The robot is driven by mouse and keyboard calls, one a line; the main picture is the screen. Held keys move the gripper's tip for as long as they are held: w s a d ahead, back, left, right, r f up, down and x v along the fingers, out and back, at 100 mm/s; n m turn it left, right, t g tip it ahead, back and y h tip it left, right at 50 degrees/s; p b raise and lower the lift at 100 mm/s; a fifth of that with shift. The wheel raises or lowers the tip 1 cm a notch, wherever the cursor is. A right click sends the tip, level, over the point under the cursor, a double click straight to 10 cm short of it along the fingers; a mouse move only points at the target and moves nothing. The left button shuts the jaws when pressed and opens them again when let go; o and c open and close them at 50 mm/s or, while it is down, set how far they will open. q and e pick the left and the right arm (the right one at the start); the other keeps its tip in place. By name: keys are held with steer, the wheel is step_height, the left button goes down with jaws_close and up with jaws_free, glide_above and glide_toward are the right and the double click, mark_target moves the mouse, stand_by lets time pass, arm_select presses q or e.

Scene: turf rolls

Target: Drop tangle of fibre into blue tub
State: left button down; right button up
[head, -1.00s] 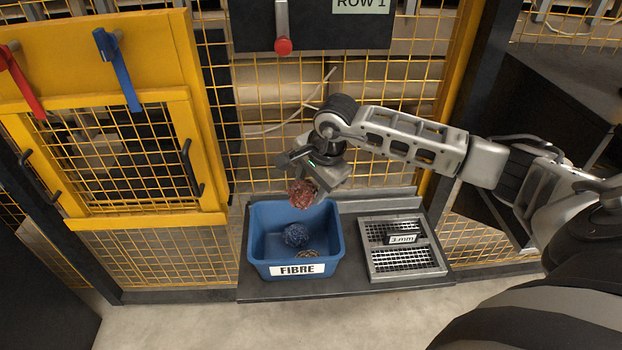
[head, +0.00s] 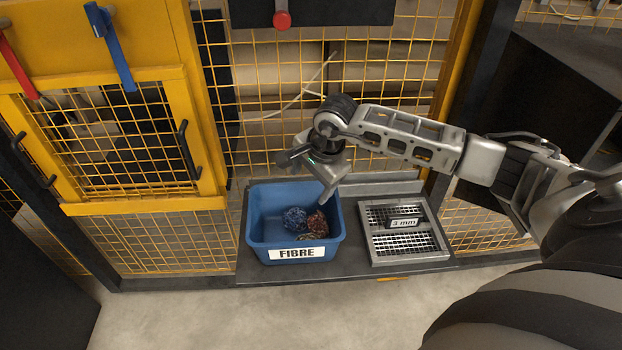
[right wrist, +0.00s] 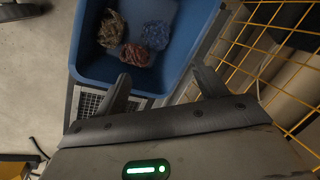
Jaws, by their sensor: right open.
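The blue tub (head: 258,252) with a FIBRE label stands on a dark shelf. A reddish tangle of fibre (head: 317,223) lies inside it at the right, beside a blue tangle (head: 294,219). A tan tangle (head: 307,237) is partly hidden near the front wall. The right wrist view shows the tub (right wrist: 88,62) with the red tangle (right wrist: 134,54), the blue tangle (right wrist: 156,34) and the tan tangle (right wrist: 111,28). My right gripper (head: 308,180) is open and empty above the tub's back right part; its spread fingers (right wrist: 163,86) show in the wrist view. My left gripper is not in view.
A metal mesh tray (head: 373,249) with a "3 mm" tag sits on the shelf (head: 350,262) right of the tub. Yellow wire fencing (head: 270,130) stands close behind. A yellow gate (head: 140,208) with a blue lever (head: 117,55) and a red lever is at left.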

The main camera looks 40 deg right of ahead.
steer(key=v, duration=1.6)
steer(key=shift+a, duration=0.1)
